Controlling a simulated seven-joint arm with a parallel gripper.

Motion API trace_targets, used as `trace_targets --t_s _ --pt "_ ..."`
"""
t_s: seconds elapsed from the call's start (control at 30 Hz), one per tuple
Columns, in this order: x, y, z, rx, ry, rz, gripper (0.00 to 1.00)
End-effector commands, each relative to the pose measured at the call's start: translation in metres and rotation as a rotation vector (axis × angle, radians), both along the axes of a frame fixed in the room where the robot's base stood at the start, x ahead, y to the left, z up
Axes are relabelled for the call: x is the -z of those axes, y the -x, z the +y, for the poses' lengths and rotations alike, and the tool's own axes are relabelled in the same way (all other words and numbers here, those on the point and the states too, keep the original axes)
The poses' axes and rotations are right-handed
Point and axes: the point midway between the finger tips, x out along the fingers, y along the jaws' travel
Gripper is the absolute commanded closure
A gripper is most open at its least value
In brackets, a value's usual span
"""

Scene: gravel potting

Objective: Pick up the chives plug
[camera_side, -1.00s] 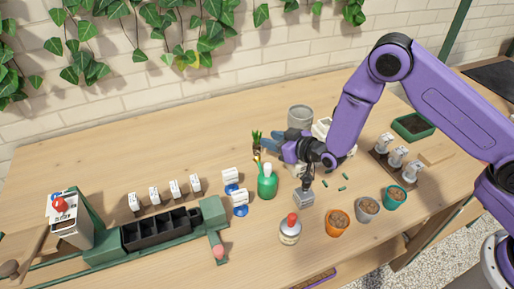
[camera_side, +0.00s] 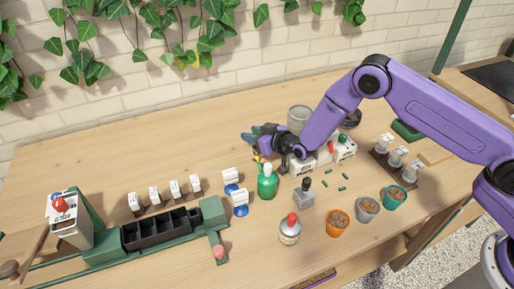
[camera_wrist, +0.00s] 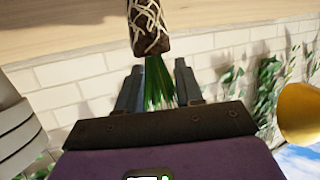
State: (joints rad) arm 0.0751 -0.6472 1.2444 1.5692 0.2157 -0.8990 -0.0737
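The chives plug (camera_wrist: 148,28) shows in the wrist view as a dark soil plug with pale roots and thin green leaves. Its leaves lie between the two fingers of my gripper (camera_wrist: 158,68), with gaps visible on both sides. The soil part is beyond the fingertips. The fingers are apart. In the side view my gripper (camera_side: 258,140) is low over the back of the table, behind the green bottle (camera_side: 267,183). The plug is hidden there by my gripper and wrist.
A grey pot (camera_side: 298,116) stands behind my wrist, with white boxes (camera_side: 344,150) to the right. A grey bottle (camera_side: 304,195), a red-capped bottle (camera_side: 290,231) and an orange pot (camera_side: 338,222) stand in front. The back left table is clear.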

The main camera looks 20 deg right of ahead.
Motion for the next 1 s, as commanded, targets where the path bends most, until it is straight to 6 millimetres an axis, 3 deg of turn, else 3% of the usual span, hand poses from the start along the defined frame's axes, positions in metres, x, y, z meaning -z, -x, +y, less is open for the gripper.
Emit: trace_targets --t_s 0.3,0.4,0.43,0.8,1.0 --pt "0.001 -0.002 0.001 0.0 0.0 0.0 0.64" --pt "0.001 -0.002 0.001 0.0 0.0 0.0 0.97" --pt "0.001 -0.002 0.001 0.0 0.0 0.0 1.0" --pt "0.0 -0.002 0.001 0.0 0.0 -0.001 1.0" --pt "-0.011 -0.003 0.001 0.0 -0.002 -0.002 1.0"
